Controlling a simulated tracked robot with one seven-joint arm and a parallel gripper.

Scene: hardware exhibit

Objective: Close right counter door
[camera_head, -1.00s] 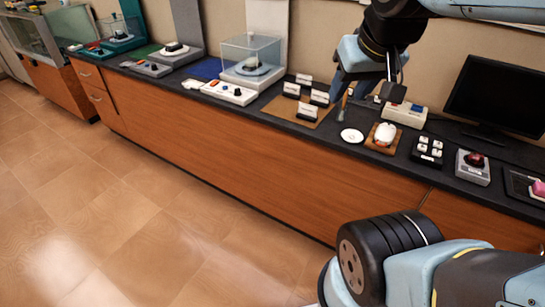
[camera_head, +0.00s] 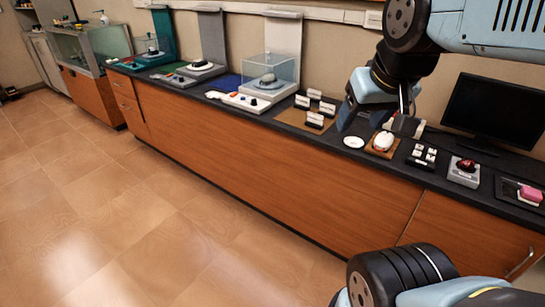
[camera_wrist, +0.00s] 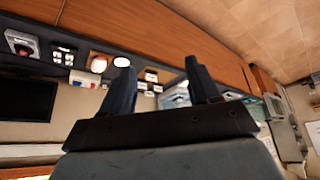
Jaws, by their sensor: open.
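The counter's right wooden door panel (camera_head: 455,232) lies right of a vertical seam in the front, below the dark counter top. A slim metal handle (camera_head: 520,263) shows near its lower right. The panel's right part runs out of view and my arm hides its bottom, so I cannot tell whether it is ajar. My gripper (camera_head: 352,112) is above the counter top, left of and higher than the door. In the wrist view, my gripper (camera_wrist: 161,85) has its two dark fingers wide apart with nothing between them.
The tiled floor (camera_head: 150,235) before the counter is clear.

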